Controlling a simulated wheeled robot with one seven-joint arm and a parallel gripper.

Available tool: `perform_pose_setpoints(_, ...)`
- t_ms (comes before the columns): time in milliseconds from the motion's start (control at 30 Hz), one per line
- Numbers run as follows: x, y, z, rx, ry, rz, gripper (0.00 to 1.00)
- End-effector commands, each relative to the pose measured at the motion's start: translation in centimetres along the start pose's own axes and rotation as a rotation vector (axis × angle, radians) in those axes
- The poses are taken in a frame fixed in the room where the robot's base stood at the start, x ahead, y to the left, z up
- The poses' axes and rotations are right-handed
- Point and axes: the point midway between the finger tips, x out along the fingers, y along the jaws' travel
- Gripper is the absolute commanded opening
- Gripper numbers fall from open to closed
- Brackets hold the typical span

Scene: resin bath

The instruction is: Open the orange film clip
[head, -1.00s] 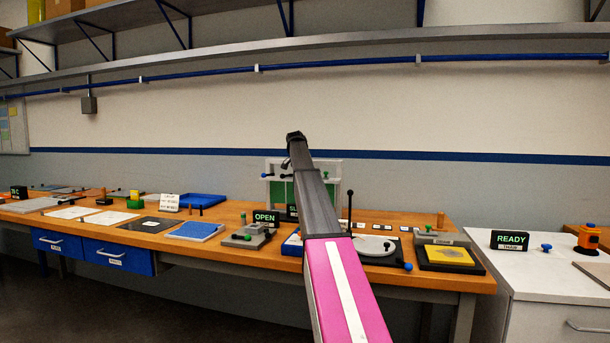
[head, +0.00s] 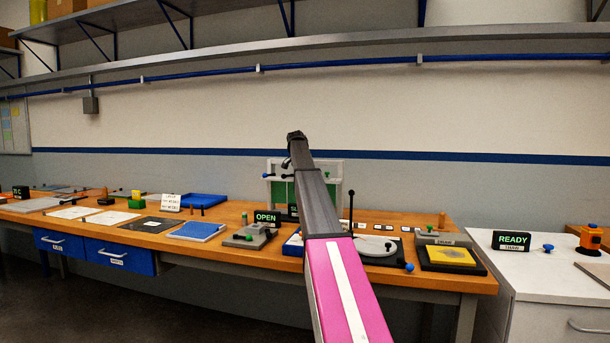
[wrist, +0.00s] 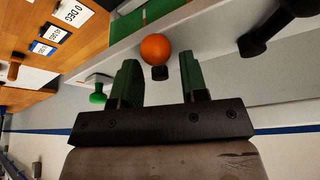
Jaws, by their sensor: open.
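In the wrist view an orange ball knob (wrist: 156,46), which looks like the film clip's handle, stands at a pale frame edge with a small dark piece just below it. My gripper (wrist: 160,62) is open. Its two green fingers point at the knob, one on each side of its line; the knob appears just beyond the tips, and I see no contact. In the head view my own arm hides the gripper and the orange knob. The white-framed green panel (head: 333,193) shows behind my arm.
A black knob (wrist: 252,43) is near the fingers at the right of the wrist view, and a green knob (wrist: 97,97) is at the left. In the head view a sign reading OPEN (head: 267,217) and a black upright lever (head: 350,208) flank my arm on the bench.

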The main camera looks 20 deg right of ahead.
Motion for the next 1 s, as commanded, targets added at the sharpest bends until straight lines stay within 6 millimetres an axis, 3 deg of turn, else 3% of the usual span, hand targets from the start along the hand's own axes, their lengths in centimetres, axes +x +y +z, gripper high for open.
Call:
perform_pose_setpoints(267, -3.3, -0.1, 0.0, 0.000, 0.001, -0.001, 0.40)
perform_pose_setpoints(600, -9.4, -0.1, 0.0, 0.000, 0.001, -0.001, 0.40)
perform_pose_setpoints(733, -10.4, -0.1, 0.0, 0.000, 0.000, -0.001, 0.40)
perform_pose_setpoints(1000, -10.5, 0.0, 0.0, 0.000, 0.000, 0.000, 0.40)
